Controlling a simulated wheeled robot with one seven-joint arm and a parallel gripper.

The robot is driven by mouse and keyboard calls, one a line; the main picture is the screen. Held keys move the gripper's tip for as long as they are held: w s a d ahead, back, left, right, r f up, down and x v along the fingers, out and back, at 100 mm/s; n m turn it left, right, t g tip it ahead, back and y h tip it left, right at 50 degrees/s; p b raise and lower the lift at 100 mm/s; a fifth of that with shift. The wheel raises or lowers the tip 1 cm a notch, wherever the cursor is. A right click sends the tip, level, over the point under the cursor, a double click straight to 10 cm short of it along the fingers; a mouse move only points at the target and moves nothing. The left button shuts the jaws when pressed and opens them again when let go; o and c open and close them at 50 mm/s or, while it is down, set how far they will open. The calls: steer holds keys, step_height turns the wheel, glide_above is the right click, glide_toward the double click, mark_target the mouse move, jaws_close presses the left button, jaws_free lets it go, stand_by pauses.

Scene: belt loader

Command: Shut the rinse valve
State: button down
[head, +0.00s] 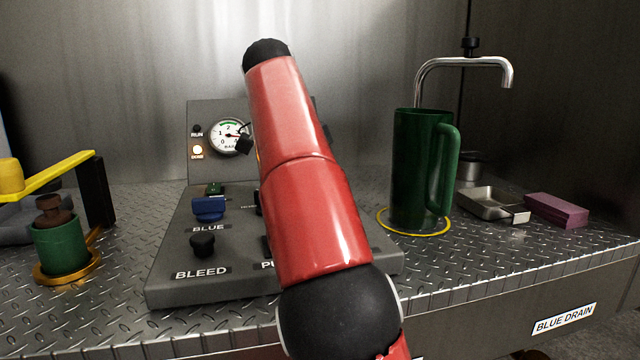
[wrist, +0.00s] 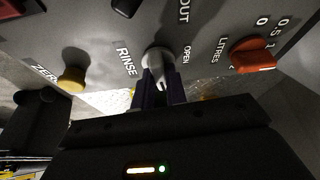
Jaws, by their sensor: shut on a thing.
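The rinse valve (wrist: 157,58) is a pale grey knob with a narrow handle on the grey panel, seen in the wrist view. The word RINSE is to its left and OPEN to its right. My gripper (wrist: 160,94) has its dark fingers on either side of the handle and is shut on it. The handle points down in the picture, towards the gripper; its exact turn is hard to tell. In the head view my red arm covers the middle of the console (head: 168,285), and the rinse valve cannot be seen there.
In the wrist view a yellow ZERO knob (wrist: 72,78) is left of the valve and an orange LITRES knob (wrist: 252,56) is right. In the head view a green jug (head: 405,170) stands right of my arm, and a green pot (head: 60,248) stands at left.

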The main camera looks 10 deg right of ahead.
steer(key=c, duration=1.4)
jaws_free()
steer(key=shift+c, duration=0.2)
